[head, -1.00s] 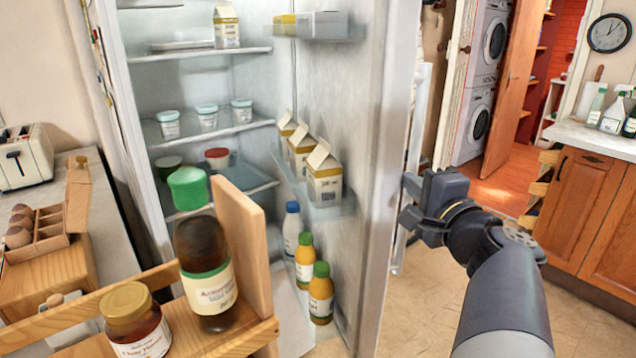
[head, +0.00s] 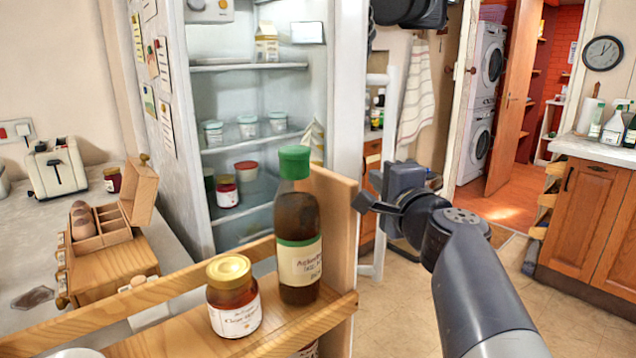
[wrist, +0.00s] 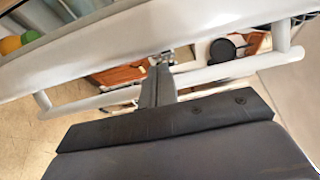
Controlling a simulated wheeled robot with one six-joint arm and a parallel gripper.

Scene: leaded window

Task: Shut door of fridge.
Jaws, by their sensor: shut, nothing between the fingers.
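The fridge (head: 200,215) stands open in the head view, with its shelves showing. Its door (head: 347,130) is seen nearly edge-on and juts toward me; a carton at its inner face is partly hidden. The white bar handle (head: 385,150) is on the door's right, outer side. My gripper (head: 364,203) is shut and empty beside the door's outer side, at the handle. In the wrist view the gripper (wrist: 160,65) reaches across the handle bar (wrist: 95,101) toward the door (wrist: 130,42). I cannot tell whether it touches either.
A wooden rack (head: 170,335) in front of the fridge holds a green-capped bottle (head: 298,235) and a jar (head: 233,297), near the door's edge. A counter with a toaster (head: 57,167) is at left. The floor (head: 440,285) right of the door looks clear.

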